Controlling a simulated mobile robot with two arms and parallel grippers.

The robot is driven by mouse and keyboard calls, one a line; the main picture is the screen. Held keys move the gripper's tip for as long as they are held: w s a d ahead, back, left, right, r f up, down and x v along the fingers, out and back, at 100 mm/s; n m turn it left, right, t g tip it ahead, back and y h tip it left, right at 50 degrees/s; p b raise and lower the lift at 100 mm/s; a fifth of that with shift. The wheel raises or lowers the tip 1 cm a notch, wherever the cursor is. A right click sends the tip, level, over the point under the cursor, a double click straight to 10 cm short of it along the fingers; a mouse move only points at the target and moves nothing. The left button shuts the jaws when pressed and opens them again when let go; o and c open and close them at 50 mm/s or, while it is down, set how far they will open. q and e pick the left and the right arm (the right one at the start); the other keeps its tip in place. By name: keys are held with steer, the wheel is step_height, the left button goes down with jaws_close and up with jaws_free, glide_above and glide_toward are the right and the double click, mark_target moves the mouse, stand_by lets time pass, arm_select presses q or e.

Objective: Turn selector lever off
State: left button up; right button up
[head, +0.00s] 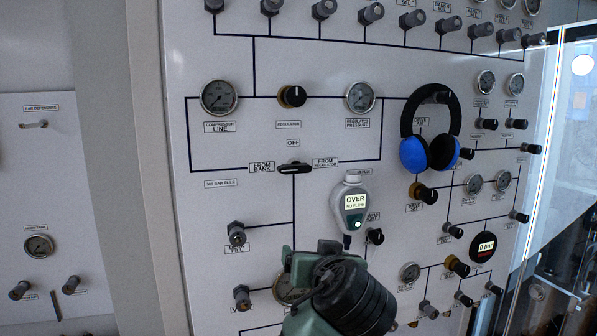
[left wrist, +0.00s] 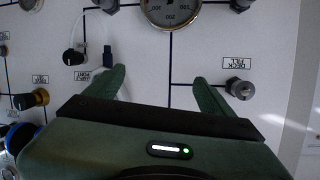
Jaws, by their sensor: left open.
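The selector lever (head: 294,169) is a black handle on the white panel, lying about level between the FROM BANK and FROM REGULATOR labels. The OFF label (head: 293,143) is above it. My left gripper (head: 306,258) is green and is below the lever in the head view, apart from it. In the left wrist view the left gripper (left wrist: 158,82) has its two fingers spread, with only panel face between them. The lever is not seen in the left wrist view. My right gripper is in neither view.
A handheld meter (head: 352,205) reading OVER hangs right of and below the lever. Blue and black ear defenders (head: 428,130) hang further right. Gauges, a regulator knob (head: 292,96) and fill valves (head: 236,233) project from the panel.

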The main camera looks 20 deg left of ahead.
mark_target(296, 170)
arm_select(q)
step_height(296, 170, up, 15)
steer(key=s+n+t+y, duration=0.1)
steer(key=n+t+y, duration=0.1)
steer(key=n+y, duration=0.15)
steer(key=p+x, duration=0.2)
steer(key=x, duration=0.1)
steer(key=p+x, duration=0.2)
steer(key=x, duration=0.1)
steer(key=shift+a, duration=0.45)
steer(key=shift+w+a+f+p, duration=0.15)
steer(key=shift+w+a+p, duration=0.15)
steer(key=shift+w, duration=0.3)
steer(key=c, duration=1.4)
